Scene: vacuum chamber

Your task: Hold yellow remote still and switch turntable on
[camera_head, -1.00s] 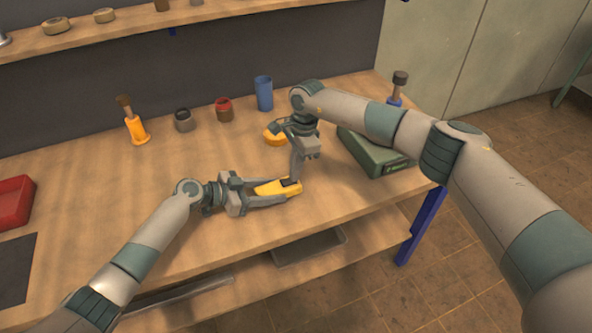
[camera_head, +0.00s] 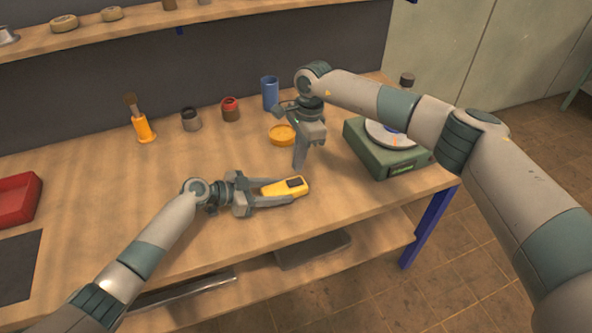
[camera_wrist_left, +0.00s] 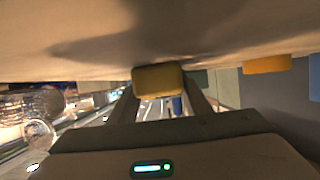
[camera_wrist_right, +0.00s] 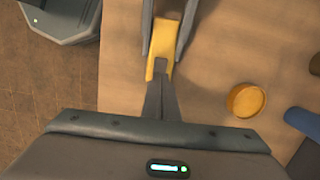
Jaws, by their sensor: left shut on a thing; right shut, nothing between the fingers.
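The yellow remote (camera_head: 290,187) lies at the front middle of the workbench, its dark patch facing up. My left gripper (camera_head: 283,194) is shut around its sides. The remote's end fills the gap between the fingers in the left wrist view (camera_wrist_left: 158,80). My right gripper (camera_head: 299,165) is shut and empty, its tips pointing down just behind the remote. In the right wrist view, its fingertips (camera_wrist_right: 160,82) appear close over the dark end of the remote (camera_wrist_right: 160,55); contact is unclear. The green turntable (camera_head: 378,158) with a silver disc stands at right, partly behind my right arm.
A yellow-orange dish (camera_head: 282,135) and a blue cup (camera_head: 270,93) stand behind my right gripper. A red-topped jar (camera_head: 230,109), dark jar (camera_head: 191,119) and orange-handled brush (camera_head: 144,128) stand farther left. A red tray (camera_head: 14,198) is at far left. The middle-left bench is clear.

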